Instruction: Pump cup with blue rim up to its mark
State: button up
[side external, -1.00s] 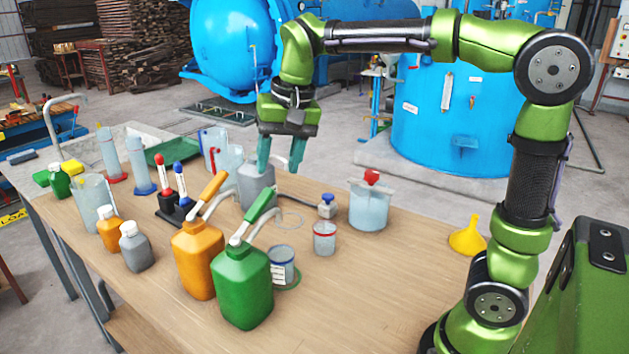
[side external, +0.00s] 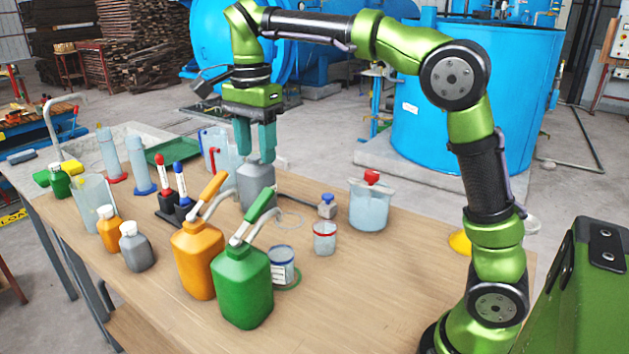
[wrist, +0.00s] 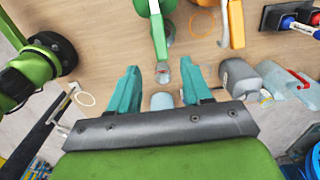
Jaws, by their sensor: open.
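The cup with the blue rim (side external: 281,267) stands on the table at the right side of the green pump bottle (side external: 243,288), near its spout. The bottle's green pump handle (side external: 262,203) slants up to the right. The cup's mark and fill level are too small to read. An orange pump bottle (side external: 195,260) stands to the left of the green one. My gripper (side external: 255,155) is open and empty, in the air beyond both bottles, in line with a grey bottle (side external: 257,187). The wrist view shows its two teal fingers apart (wrist: 160,88).
A cup with a red rim (side external: 325,239), a small bottle with a blue cap (side external: 327,206) and a jar with a red knob (side external: 369,206) stand to the right. Small bottles, cylinders and a marker stand (side external: 174,212) crowd the left. The front right of the table is clear.

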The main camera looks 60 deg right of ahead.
aim_at(260, 199)
notch_tip(260, 199, down, 12)
jog(key=shift+r, duration=0.1)
jog(key=shift+c, duration=0.2)
grip_shut()
